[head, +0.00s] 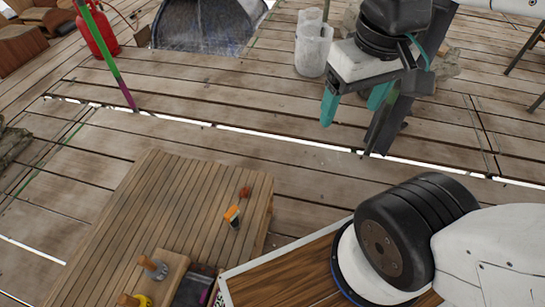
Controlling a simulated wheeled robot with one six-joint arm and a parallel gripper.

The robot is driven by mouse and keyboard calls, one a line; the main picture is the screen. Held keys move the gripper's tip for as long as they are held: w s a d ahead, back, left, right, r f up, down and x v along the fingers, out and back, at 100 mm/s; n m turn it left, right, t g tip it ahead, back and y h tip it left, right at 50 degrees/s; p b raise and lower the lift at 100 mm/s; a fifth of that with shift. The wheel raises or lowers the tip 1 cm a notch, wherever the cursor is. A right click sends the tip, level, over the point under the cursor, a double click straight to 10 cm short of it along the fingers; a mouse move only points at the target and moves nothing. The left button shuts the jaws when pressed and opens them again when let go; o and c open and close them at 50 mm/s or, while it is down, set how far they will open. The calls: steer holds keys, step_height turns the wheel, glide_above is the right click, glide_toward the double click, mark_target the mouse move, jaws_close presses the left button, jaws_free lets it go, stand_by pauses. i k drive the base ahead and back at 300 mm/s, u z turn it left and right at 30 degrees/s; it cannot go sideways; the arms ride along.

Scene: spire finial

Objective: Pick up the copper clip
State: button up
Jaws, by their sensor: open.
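A small reddish-brown piece (244,192), which looks like the copper clip, lies on the slatted wooden table (170,205) near its right edge. It is too small to make out its exact shape. My gripper (355,103) is at the upper right, with its teal-tipped fingers apart and nothing between them. It is well apart from the clip, above and to the right of it in the picture.
An orange, white and black item (232,215) lies just below the clip. A wooden block with a grey knob (153,266) and a yellow item (139,301) are at the table's front. A red canister (97,30) stands behind.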

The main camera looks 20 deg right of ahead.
mark_target(244, 193)
steer(key=u, duration=2.55)
steer(key=k, duration=0.75)
steer(key=z, duration=0.9)
steer(key=i, duration=0.5)
steer(key=z, duration=0.05)
